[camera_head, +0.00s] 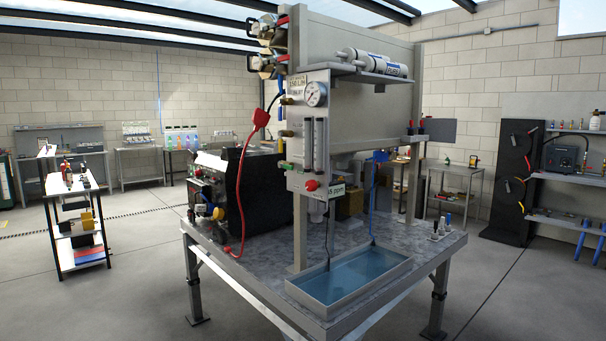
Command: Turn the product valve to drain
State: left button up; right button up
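A water-treatment rig stands on a grey bench (430,258). Its grey front panel (318,150) carries a round gauge (316,94) and two clear flow tubes (313,145). A red knob (311,185) sits low on the panel, and a small green fitting (285,165) is at its left edge. A blue-handled fitting (380,156) is further right, above a thin blue line. I cannot tell which of these is the product valve, or its position. A shallow tray (298,290) of blue water stands below. Neither gripper shows.
A black machine (254,190) with a red hose (239,190) stands on the bench's left. White membrane tubes (375,62) lie on an upper shelf. A small table (75,185) stands at left. Open floor lies in front and left.

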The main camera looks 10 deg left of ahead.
aim_at(280, 165)
jog(key=i+j+u, duration=0.1)
jog(key=i+j, duration=0.65)
